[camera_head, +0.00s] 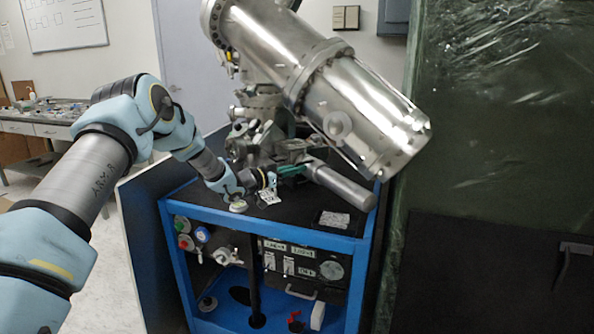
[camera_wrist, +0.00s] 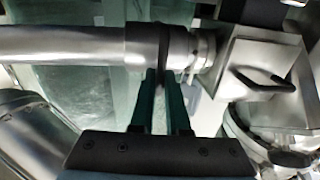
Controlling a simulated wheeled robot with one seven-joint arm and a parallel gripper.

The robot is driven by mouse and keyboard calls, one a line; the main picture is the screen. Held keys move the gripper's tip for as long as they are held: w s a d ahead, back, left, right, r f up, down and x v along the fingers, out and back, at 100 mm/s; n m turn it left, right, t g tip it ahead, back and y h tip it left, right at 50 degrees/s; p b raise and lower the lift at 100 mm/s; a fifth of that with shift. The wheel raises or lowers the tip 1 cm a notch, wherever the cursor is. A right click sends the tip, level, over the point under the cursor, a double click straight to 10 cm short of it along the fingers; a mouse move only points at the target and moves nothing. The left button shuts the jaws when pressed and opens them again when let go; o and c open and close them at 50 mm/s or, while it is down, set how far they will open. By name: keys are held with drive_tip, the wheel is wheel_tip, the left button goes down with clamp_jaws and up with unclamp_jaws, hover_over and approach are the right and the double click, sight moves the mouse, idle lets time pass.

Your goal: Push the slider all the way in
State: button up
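The slider is most likely the grey metal cylinder (camera_head: 342,186) that sticks out to the right over the blue-framed cart. In the wrist view its long tube (camera_wrist: 70,45) runs across the upper left to a wider collar (camera_wrist: 143,45) and a dark ring. My gripper (camera_head: 300,169) is at the left end of this cylinder in the head view. In the wrist view the two green fingers of my gripper (camera_wrist: 161,76) stand a narrow gap apart, with their tips at the dark ring. I cannot tell whether they touch it.
A large steel vessel (camera_head: 315,75) slants above the cylinder. The blue-framed cart (camera_head: 270,225) has a dark top and a control panel. In the wrist view a metal block with a black handle (camera_wrist: 265,80) is right of the fingers. A dark green wall (camera_head: 500,130) stands at right.

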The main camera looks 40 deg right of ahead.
drive_tip(key=o, duration=0.4)
drive_tip(key=a+b, duration=0.2)
drive_tip(key=a, duration=0.8)
drive_tip(key=shift+a, duration=0.4)
drive_tip(key=shift+w, duration=0.15)
